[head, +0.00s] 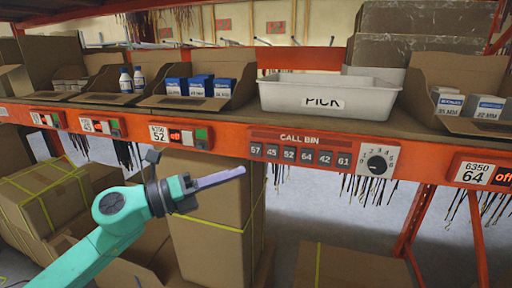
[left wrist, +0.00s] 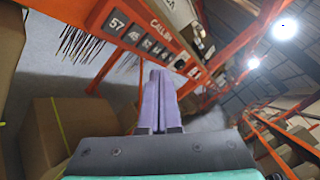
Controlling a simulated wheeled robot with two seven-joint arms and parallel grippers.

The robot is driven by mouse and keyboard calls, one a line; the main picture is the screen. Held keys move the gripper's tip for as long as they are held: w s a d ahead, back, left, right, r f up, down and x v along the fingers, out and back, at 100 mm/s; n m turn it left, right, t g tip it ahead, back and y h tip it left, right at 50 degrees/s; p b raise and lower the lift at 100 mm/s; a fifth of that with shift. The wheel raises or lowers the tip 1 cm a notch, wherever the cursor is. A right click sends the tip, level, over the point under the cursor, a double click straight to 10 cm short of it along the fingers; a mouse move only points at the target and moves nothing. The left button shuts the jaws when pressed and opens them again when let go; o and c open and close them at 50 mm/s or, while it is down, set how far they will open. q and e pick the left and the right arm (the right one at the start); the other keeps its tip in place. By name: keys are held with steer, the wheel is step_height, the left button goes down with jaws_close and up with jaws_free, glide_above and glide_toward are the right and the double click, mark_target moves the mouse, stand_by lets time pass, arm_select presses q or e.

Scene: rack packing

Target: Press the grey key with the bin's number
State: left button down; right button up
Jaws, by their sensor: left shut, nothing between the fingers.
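The orange call-bin panel (head: 300,136) on the shelf's front beam holds a row of grey keys: 57 (head: 255,149), 45 (head: 272,151), 52 (head: 289,154), 64 (head: 307,156), 42 (head: 325,159) and 61 (head: 343,161). A dial (head: 377,163) sits at its right end. My left gripper (head: 240,172) is shut and empty, below and left of key 57, apart from the panel. In the left wrist view its closed fingers (left wrist: 159,76) point forward, with key 57 (left wrist: 116,23) at upper left. My right gripper is not in view.
A white PICK tote (head: 326,98) stands on the shelf above the panel. Shelf labels read 52 (head: 160,134) and 64 (head: 472,176), each beside a red "off" display. Cartons (head: 212,210) stand below the beam. Dark strands hang under it.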

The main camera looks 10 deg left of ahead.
mark_target(256, 150)
arm_select(q)
steer(key=shift+w+d+p, duration=0.15)
steer(key=shift+w+p, duration=1.05)
steer(key=shift+w, duration=1.05)
steer(key=shift+w+d+p, duration=0.1)
steer(key=shift+w+p, duration=1.1)
steer(key=shift+w, duration=1.05)
steer(key=shift+w, duration=0.4)
